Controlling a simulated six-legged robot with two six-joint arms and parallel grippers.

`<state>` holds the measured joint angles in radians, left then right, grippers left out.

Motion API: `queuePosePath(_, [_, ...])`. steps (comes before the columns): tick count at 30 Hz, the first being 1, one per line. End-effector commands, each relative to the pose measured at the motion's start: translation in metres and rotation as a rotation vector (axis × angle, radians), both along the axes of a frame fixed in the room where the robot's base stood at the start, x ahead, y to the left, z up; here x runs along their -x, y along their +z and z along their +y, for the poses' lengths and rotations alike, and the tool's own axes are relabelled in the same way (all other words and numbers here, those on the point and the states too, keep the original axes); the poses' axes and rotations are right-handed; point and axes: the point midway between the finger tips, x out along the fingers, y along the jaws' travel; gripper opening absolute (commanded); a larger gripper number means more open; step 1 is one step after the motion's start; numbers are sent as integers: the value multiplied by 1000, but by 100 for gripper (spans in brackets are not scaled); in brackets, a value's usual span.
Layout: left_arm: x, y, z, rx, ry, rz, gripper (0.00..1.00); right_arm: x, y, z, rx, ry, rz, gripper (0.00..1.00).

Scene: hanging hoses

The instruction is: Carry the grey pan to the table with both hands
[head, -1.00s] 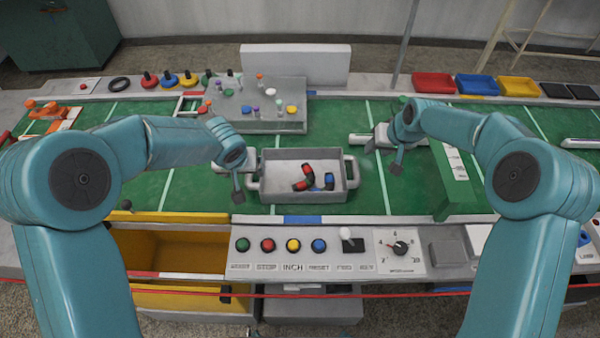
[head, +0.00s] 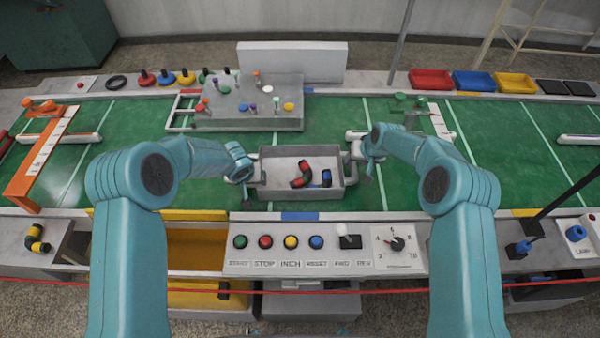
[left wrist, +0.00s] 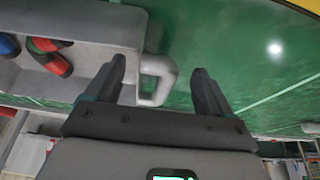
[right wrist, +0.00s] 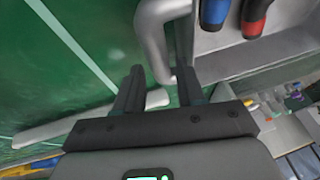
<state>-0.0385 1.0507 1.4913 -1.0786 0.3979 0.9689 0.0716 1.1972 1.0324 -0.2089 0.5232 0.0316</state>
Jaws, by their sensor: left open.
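The grey pan (head: 272,193) sits on the green belt in the middle of the head view, a handle on each side. Red and blue hose pieces with black parts (head: 303,178) lie in it. My left gripper (head: 247,188) is at the pan's left handle. In the left wrist view its open fingers (left wrist: 162,78) stand on either side of that handle (left wrist: 152,88). My right gripper (head: 367,168) is at the right handle. In the right wrist view its fingers (right wrist: 160,75) are apart, with the handle (right wrist: 152,38) between or just ahead of them.
A grey board with coloured pegs (head: 250,118) stands behind the pan. An orange arm (head: 38,165) lies across the belt at left. A button panel (head: 320,262) and an open yellow drawer (head: 195,245) are in front.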

Motion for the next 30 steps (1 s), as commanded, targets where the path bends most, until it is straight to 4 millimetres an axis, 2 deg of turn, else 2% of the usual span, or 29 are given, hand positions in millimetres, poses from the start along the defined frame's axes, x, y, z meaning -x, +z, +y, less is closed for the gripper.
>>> queuePosePath(6, [-8, -19, 0, 0, 1, 0, 83, -8, -19, 4, 0, 0, 0, 39])
queuePosePath(16, [-9, -22, 0, 0, 0, -1, 83, -9, -21, 4, 0, 1, 0, 39])
queuePosePath(17, [-9, -22, 0, 0, 0, -1, 79, -9, -21, 4, 0, 1, 0, 36])
queuePosePath(18, [-9, -22, 0, 0, 0, -1, 66, -9, -21, 4, 0, 1, 0, 23])
queuePosePath(20, [-9, -21, 0, 0, 0, -1, 47, -9, -21, 4, 0, 1, 0, 3])
queuePosePath(21, [-9, -21, 0, 0, 0, -1, 34, -9, -21, 4, 0, 1, 0, 0])
queuePosePath(23, [-9, -21, 0, 0, 0, -1, 14, -9, -21, 4, 1, 1, 0, 0])
queuePosePath(24, [-9, -21, 0, 0, 0, -1, 1, -9, -21, 4, 1, 1, 0, 0])
queuePosePath(30, [-10, -20, 1, 0, 0, -3, 0, -10, -19, 4, 1, 0, -4, 0])
